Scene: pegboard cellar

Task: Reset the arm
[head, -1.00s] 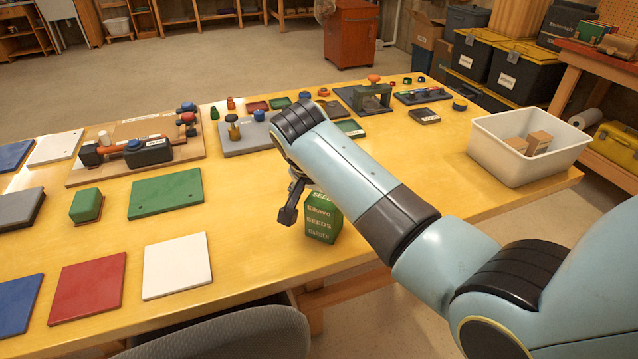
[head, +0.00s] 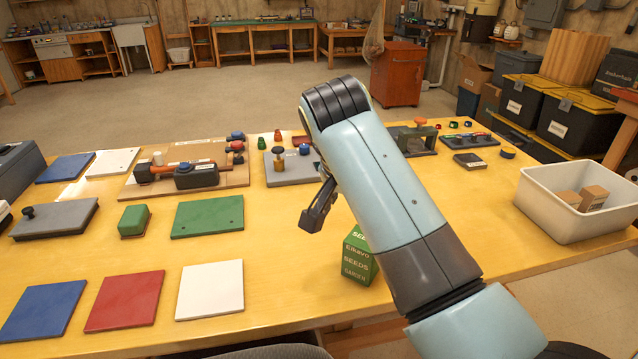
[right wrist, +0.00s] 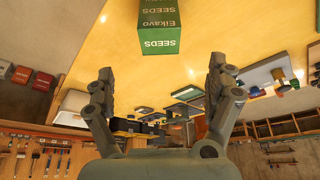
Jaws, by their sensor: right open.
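My right arm reaches up over the table from the lower right in the head view. Its gripper (head: 318,208) shows partly, behind the forearm, above the tabletop. In the right wrist view the two fingers (right wrist: 163,92) stand wide apart with nothing between them. A green seed box (head: 358,258) with white lettering stands on the table just below and right of the gripper in the head view. It also shows in the right wrist view (right wrist: 160,28), beyond the fingertips and apart from them. My left gripper is in neither current view.
The yellow table (head: 270,262) holds blue, red (head: 125,300), white (head: 210,290) and green plates, a green block (head: 134,220) and a tool board (head: 185,170). A white bin (head: 535,208) with small boxes stands at the right. The front middle is mostly clear.

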